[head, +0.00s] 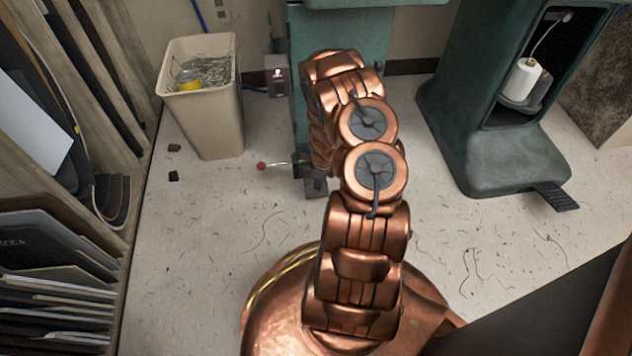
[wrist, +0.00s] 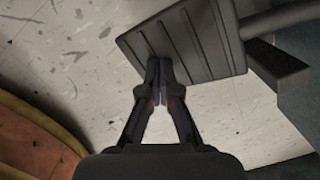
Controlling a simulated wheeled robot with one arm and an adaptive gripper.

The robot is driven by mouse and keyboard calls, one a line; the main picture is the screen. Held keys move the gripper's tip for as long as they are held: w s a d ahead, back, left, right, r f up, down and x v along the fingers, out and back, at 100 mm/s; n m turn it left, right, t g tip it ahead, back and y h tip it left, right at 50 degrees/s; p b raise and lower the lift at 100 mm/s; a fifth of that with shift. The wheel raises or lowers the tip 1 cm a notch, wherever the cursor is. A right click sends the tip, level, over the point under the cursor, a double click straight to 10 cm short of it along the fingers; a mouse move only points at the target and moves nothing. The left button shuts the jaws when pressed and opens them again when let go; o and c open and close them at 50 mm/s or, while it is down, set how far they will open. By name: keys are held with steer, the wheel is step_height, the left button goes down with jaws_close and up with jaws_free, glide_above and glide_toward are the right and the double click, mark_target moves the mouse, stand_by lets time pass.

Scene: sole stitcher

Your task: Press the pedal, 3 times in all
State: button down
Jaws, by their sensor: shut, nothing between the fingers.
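The pedal is a dark, ridged, roughly square plate (wrist: 200,42), joined to a bar at its right in the wrist view. In the head view a dark plate, apparently this pedal (head: 315,188), shows low at the foot of the middle green machine, partly covered by my arm. My gripper (wrist: 158,78) is shut and empty. Its fingertips overlap the near left edge of the pedal in the wrist view. I cannot tell whether they touch it or hover above it, nor whether it is pushed down. My gripper is mostly hidden by my arm in the head view.
The green machine (head: 298,60) stands behind my arm, with a red-knobbed lever (head: 261,166) low at its left. A beige bin (head: 212,125) stands left. Another green machine (head: 490,150) with its own pedal (head: 556,196) stands right. Shelves (head: 60,270) line the left.

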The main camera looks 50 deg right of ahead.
steer(key=shift+s+d+r+p, duration=0.3)
steer(key=shift+s+r+p, duration=0.15)
steer(key=shift+s+p, duration=0.45)
steer(key=shift+s+d+p, duration=0.3)
steer(key=shift+s+p, duration=0.05)
steer(key=shift+s, duration=0.2)
step_height(320, 180, up, 12)
steer(key=shift+s+d, duration=0.3)
steer(key=shift+s, duration=0.15)
stand_by(0.8)
